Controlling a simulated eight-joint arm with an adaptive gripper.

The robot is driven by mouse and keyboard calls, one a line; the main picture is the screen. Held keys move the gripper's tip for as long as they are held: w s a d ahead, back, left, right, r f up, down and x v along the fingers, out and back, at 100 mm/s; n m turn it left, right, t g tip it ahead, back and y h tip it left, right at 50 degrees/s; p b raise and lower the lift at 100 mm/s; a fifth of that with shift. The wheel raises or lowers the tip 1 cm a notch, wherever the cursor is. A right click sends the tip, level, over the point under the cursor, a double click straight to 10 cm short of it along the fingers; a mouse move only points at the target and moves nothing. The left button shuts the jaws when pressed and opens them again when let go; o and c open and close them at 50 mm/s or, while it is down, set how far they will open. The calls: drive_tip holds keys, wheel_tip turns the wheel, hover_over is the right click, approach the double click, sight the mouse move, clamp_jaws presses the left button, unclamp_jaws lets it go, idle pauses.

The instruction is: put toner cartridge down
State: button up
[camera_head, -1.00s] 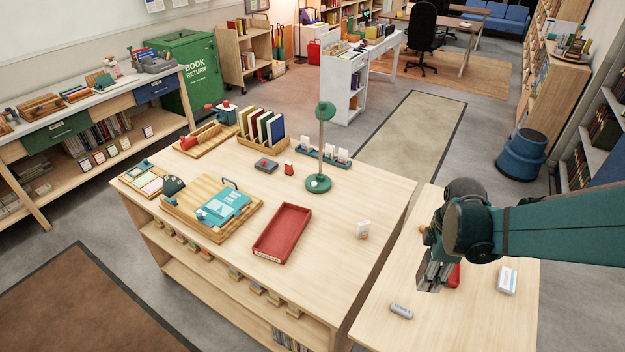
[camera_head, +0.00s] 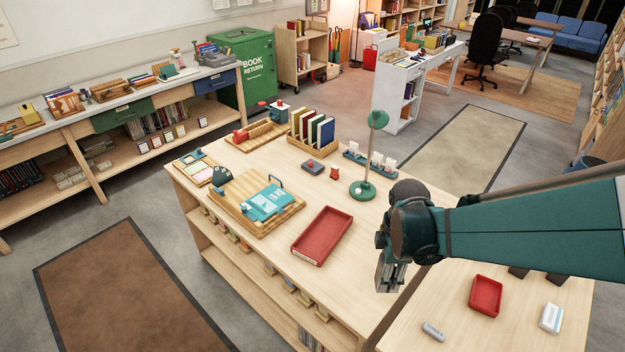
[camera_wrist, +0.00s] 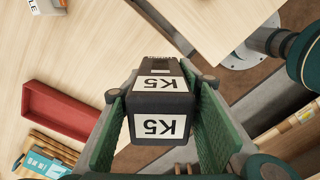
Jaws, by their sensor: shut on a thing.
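The toner cartridge (camera_wrist: 160,105) is a black block with white K5 labels on two faces. In the wrist view it sits between the green pads of my gripper (camera_wrist: 160,125), which is shut on it. In the head view my gripper (camera_head: 391,278) is in front of the right edge of the central table, and the cartridge cannot be made out there. A large red tray (camera_head: 322,236) lies on the central table, left of my gripper; it also shows in the wrist view (camera_wrist: 62,110). A smaller red tray (camera_head: 485,295) is on the right table.
A green lamp (camera_head: 364,190), book rack (camera_head: 312,132) and wooden board (camera_head: 245,215) stand on the central table (camera_head: 300,185). A white box (camera_head: 551,318) and grey cylinder (camera_head: 433,331) lie on the right table. Bare tabletop shows around the large red tray.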

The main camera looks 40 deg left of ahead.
drive_tip(key=shift+n, duration=0.5)
drive_tip(key=s+a, duration=0.1)
drive_tip(key=a, duration=0.1)
drive_tip(key=s+a, duration=0.2)
drive_tip(key=shift+s+a, duration=0.1)
drive_tip(key=shift+a, duration=0.25)
hover_over(361, 300)
drive_tip(key=shift+s+f+b, duration=0.1)
drive_tip(key=shift+f+b, duration=0.2)
drive_tip(key=shift+f, duration=2.85)
drive_tip(key=shift+f, duration=1.85)
drive_tip(key=shift+f+b, duration=0.15)
drive_tip(key=shift+b, duration=0.25)
drive_tip(key=o, duration=1)
drive_tip(key=shift+o, duration=0.2)
